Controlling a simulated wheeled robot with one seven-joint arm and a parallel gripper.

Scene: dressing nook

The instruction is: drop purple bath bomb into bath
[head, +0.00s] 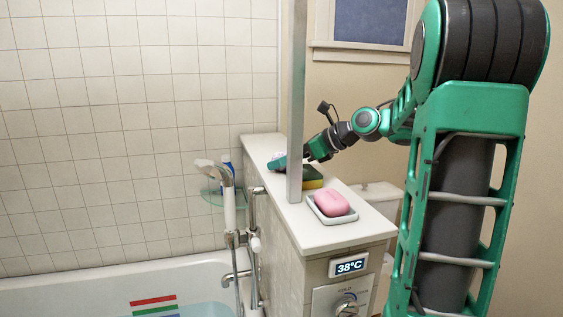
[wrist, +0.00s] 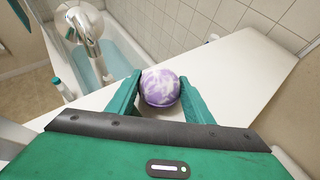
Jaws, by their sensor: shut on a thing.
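The purple bath bomb (wrist: 160,87) is a round ball marbled purple and white. In the wrist view it sits between the two teal fingers of my gripper (wrist: 158,92), which is shut on it, over the white ledge (wrist: 235,75). In the head view my gripper (head: 280,163) is at the far part of the ledge, partly behind a vertical post, and only a bit of the bath bomb (head: 277,156) shows. I cannot tell whether the ball touches the ledge. The bath (head: 190,272) holds bluish water at the lower left; it also shows in the wrist view (wrist: 124,50).
A grey post (head: 296,100) rises at the ledge's bath-side edge. A pink soap (head: 331,204) in a dish and a yellow-green sponge (head: 312,178) lie on the ledge. A shower mixer (head: 230,205) stands beside the bath. A 38°C display (head: 348,266) is on the ledge's front.

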